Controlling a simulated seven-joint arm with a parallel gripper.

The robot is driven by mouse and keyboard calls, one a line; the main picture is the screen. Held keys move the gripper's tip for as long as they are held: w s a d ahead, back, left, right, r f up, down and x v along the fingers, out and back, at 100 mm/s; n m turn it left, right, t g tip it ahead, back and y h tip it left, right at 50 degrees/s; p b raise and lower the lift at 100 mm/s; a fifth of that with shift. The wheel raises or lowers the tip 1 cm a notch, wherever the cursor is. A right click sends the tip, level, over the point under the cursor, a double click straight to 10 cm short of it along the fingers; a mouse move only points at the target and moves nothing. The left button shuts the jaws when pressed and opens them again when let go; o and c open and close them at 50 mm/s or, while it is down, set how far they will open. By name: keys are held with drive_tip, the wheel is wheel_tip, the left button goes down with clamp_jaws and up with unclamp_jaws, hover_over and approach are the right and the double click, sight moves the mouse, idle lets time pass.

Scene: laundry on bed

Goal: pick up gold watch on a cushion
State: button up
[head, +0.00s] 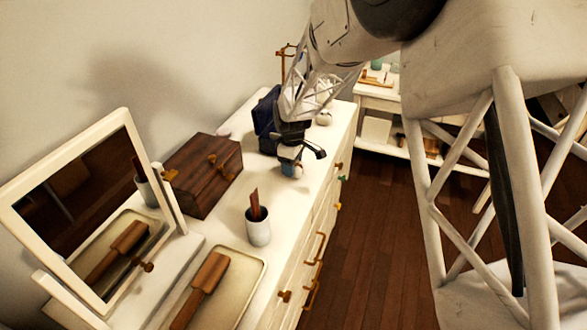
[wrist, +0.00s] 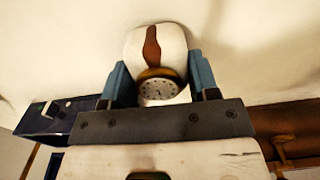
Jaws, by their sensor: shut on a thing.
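The gold watch (wrist: 157,88) has a round pale dial, a gold rim and a brown strap, and sits on a white cushion (wrist: 137,48). In the wrist view the blue fingers of my gripper (wrist: 160,82) stand on both sides of the cushion and watch, shut on them. In the head view my gripper (head: 290,168) is low over the white dresser top (head: 305,200); the watch and cushion cannot be made out there. I cannot tell whether the cushion touches the top.
A dark blue box (head: 266,122) stands just behind my gripper. A brown wooden box (head: 200,172) is to the left. A white cup (head: 258,230) with a brown item, a tray (head: 252,285) with a brush (head: 203,287), and a tilted mirror (head: 92,215) are nearer.

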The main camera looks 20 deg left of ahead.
drive_tip(key=shift+r, duration=0.2)
drive_tip(key=shift+r, duration=0.55)
wheel_tip(320, 180, up, 2)
drive_tip(key=shift+r, duration=0.1)
drive_tip(key=s+d, duration=0.3)
drive_tip(key=s, duration=0.1)
drive_tip(key=s+d+r, duration=0.1)
drive_tip(key=s+d, duration=0.2)
drive_tip(key=s, duration=0.1)
drive_tip(key=s+d, duration=0.3)
drive_tip(key=s, duration=0.2)
drive_tip(key=shift+r, duration=0.2)
drive_tip(key=shift+d, duration=0.1)
drive_tip(key=w+a+r, duration=0.4)
drive_tip(key=w+a, duration=0.6)
drive_tip(key=w, duration=0.1)
drive_tip(key=w+a+r, duration=0.4)
drive_tip(key=w+a, duration=0.6)
drive_tip(key=w, duration=0.2)
drive_tip(key=shift+w+f, duration=0.1)
drive_tip(key=shift+f, duration=0.15)
drive_tip(key=shift+f, duration=3.25)
